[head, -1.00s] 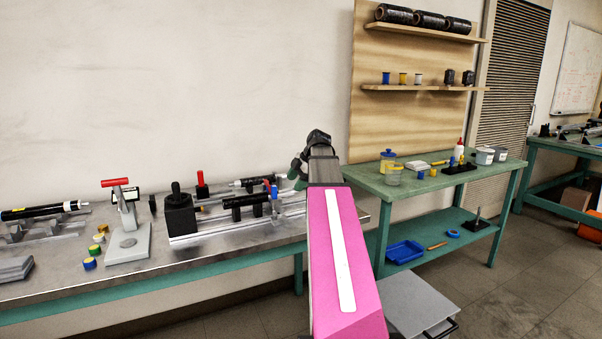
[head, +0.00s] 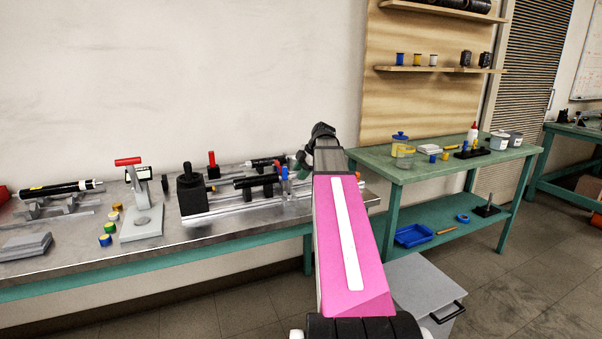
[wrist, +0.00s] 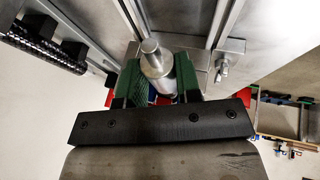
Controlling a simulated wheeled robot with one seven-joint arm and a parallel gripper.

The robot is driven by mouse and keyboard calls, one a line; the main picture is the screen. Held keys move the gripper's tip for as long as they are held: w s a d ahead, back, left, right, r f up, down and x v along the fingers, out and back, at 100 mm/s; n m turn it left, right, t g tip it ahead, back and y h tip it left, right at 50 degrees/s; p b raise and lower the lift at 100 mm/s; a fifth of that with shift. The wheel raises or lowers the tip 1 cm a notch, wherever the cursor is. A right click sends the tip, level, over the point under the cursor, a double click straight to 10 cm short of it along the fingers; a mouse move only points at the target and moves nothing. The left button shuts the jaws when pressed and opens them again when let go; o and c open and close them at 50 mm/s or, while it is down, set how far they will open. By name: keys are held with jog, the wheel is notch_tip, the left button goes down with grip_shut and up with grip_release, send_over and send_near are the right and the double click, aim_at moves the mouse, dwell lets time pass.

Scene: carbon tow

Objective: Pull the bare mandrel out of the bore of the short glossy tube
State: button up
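In the wrist view a bare silver rod (wrist: 156,62), stepped at its end, lies between the green fingers of my gripper (wrist: 159,82). Little or no gap shows beside the rod; I cannot tell whether the fingers press on it. In the head view my gripper (head: 304,162) is at the right end of the bench fixture, largely hidden by my arm. A black tube (head: 256,181) lies on this fixture, and a black tube (wrist: 42,48) also shows at upper left in the wrist view. Which tube holds the rod is hidden.
The fixture has a metal rail (head: 225,210), a black end block (head: 192,193) and a blue upright part (head: 285,174) close to my gripper. A lever press (head: 140,205) stands to the left. A green table (head: 410,176) with jars is at the right.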

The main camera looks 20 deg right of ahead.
jog(key=c, duration=0.3)
jog(key=shift+d, duration=0.2)
jog(key=shift+w+d, duration=0.2)
jog(key=shift+d, duration=5.85)
jog(key=shift+d, duration=0.2)
jog(key=shift+d, duration=1.35)
jog(key=shift+d, duration=0.1)
jog(key=shift+w+d, duration=0.1)
jog(key=shift+d, duration=1.3)
